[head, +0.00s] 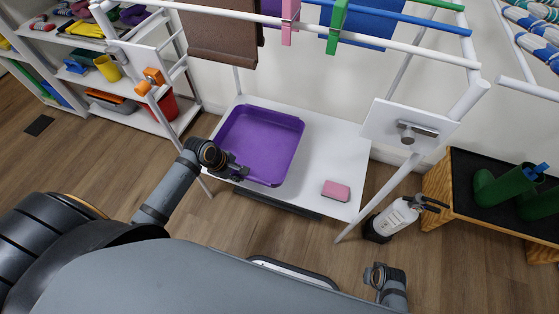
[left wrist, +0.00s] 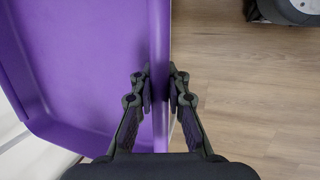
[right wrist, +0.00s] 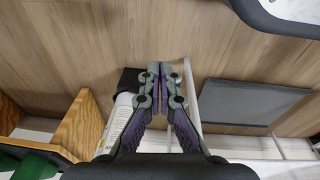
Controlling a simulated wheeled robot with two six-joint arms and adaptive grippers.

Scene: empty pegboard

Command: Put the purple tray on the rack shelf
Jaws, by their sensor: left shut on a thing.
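The purple tray (head: 262,140) is over the left part of the white rack shelf (head: 325,150); I cannot tell whether it rests flat or is held slightly above it. Its near edge is at the shelf's front edge. My left gripper (head: 240,172) is at the tray's near left corner. In the left wrist view its fingers (left wrist: 160,88) are on both sides of the tray's rim (left wrist: 160,40), closed on it. My right gripper (head: 374,274) is low at the front right, away from the tray. In the right wrist view its fingers (right wrist: 160,75) are together, with nothing between them.
A pink sponge (head: 336,190) lies on the shelf right of the tray. Cloths and pegs hang on the rack's bars (head: 390,45) above. A fire extinguisher (head: 395,218) and a wooden stand with green boots (head: 505,185) are at right. A filled shelving unit stands at left.

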